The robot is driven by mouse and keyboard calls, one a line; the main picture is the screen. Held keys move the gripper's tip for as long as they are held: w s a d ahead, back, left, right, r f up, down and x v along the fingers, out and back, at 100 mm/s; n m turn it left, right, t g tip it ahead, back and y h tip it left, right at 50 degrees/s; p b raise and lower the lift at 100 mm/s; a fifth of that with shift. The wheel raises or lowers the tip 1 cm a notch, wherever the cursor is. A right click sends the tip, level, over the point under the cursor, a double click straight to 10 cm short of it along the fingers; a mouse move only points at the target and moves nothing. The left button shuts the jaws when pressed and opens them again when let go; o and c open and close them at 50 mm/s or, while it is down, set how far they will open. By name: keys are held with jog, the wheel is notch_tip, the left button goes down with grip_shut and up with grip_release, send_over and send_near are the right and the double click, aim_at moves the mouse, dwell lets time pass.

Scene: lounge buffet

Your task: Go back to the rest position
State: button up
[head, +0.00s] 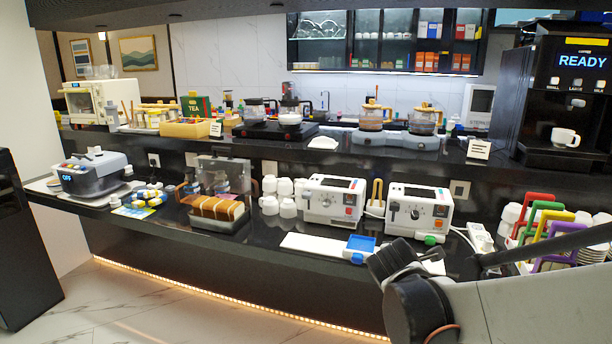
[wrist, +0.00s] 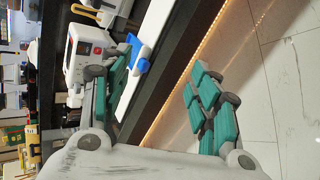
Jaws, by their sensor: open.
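My gripper (wrist: 163,68) is open in the wrist view, its two teal-padded fingers spread wide with nothing between them. It is in front of the counter edge, with the lit strip and the marble floor seen behind and beside the fingers. The fingers are hard to make out there.
The black counter (head: 270,236) carries two white toasters (head: 334,199) (head: 418,211), a bread case (head: 217,205), white cups (head: 284,188) and a rack of coloured handles (head: 545,222) at right. A coffee machine (head: 530,85) stands at upper right. The floor (head: 130,310) at lower left is clear.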

jog(key=s+a+m+g+y, duration=0.1)
jog(key=s+m+g+y, duration=0.2)
jog(key=s+m, duration=1.3)
jog(key=shift+s+a+r+m+y, duration=0.15)
jog(key=shift+s+r+m+y, duration=0.2)
jog(key=shift+s, duration=4.95)
